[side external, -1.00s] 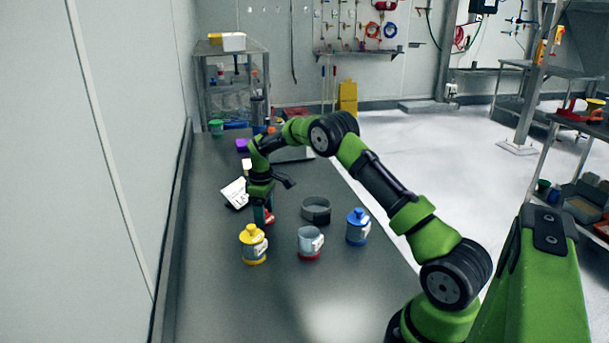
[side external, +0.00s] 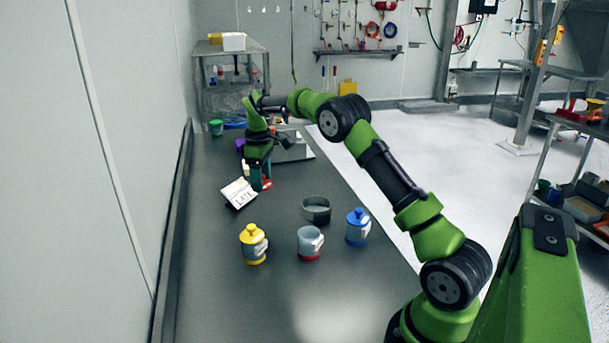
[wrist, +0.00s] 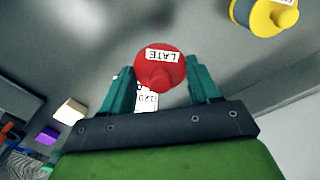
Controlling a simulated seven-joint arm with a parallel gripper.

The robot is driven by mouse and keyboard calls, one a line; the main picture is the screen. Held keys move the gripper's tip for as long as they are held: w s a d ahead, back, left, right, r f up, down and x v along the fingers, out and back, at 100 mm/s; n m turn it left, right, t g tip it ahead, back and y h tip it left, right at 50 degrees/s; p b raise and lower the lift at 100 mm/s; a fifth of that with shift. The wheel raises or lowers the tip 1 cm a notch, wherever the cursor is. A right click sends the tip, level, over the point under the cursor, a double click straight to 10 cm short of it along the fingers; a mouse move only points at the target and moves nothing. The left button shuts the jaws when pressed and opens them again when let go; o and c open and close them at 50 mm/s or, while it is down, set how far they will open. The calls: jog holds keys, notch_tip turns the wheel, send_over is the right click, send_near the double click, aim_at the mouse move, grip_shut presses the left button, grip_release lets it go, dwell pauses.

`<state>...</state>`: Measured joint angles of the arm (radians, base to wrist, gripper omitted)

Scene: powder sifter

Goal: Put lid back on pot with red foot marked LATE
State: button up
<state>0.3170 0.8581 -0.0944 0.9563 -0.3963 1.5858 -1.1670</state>
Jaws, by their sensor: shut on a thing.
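My gripper (side external: 260,176) is shut on the red lid (wrist: 160,68), which bears a LATE label and a knob. In the side view the red lid (side external: 266,184) shows between the fingertips, above the table. The pot with the red foot (side external: 310,240) stands upright and open, nearer the camera and to the right of my gripper. Its white label is too small to read. A white card reading LATE (side external: 238,193) is just left of and below my gripper in the side view.
A yellow-lidded pot (side external: 253,244) stands left of the open pot, a blue-lidded pot (side external: 358,227) to its right. A dark ring (side external: 316,209) lies just behind it. The near table is clear. The wrist view shows a cream block (wrist: 70,110) and purple thing (wrist: 46,136).

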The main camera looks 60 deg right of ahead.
aim_at(267, 187)
jog(key=s+r, duration=0.1)
jog(key=r, duration=0.1)
jog(key=s+r, duration=0.1)
jog(key=shift+s+a+r, duration=0.3)
jog(key=shift+a+r, duration=0.1)
jog(key=s+a+r, duration=0.1)
jog(key=s+a, duration=0.2)
jog(key=s, duration=0.8)
jog(key=s+a+f, duration=0.1)
jog(key=s+f, duration=0.3)
jog(key=f, duration=0.5)
jog(key=shift+s+a, duration=0.4)
jog(key=shift+f, duration=0.25)
dwell(0.6)
jog(key=o, duration=1.3)
jog(key=shift+c, duration=0.2)
